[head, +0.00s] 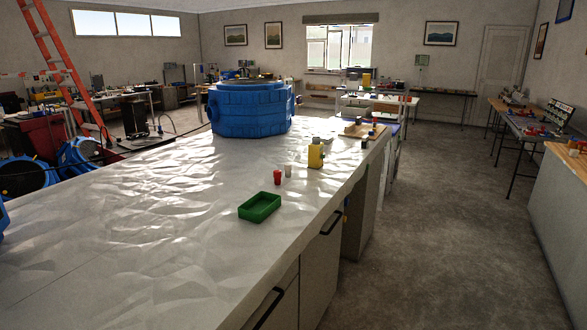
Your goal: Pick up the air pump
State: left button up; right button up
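I cannot tell for sure which thing is the air pump. A small yellow object with a greyish top (316,154) stands upright on the white counter (150,230), near its right edge. Neither of my grippers is in view, and nothing in view is held.
A green tray (260,207), a red cup (277,177) and a white cup (288,170) are on the counter. An orange ladder (62,55) and blue drums (80,155) are at left. The floor (440,220) right of the counter is clear.

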aim_at(316, 148)
jog(key=i+l, duration=0.4)
jog(key=i, duration=0.15)
jog(key=i+l, duration=0.35)
jog(key=i, duration=0.2)
jog(key=i+l+u, duration=0.1)
jog(key=i+l, duration=0.3)
jog(key=i, duration=0.15)
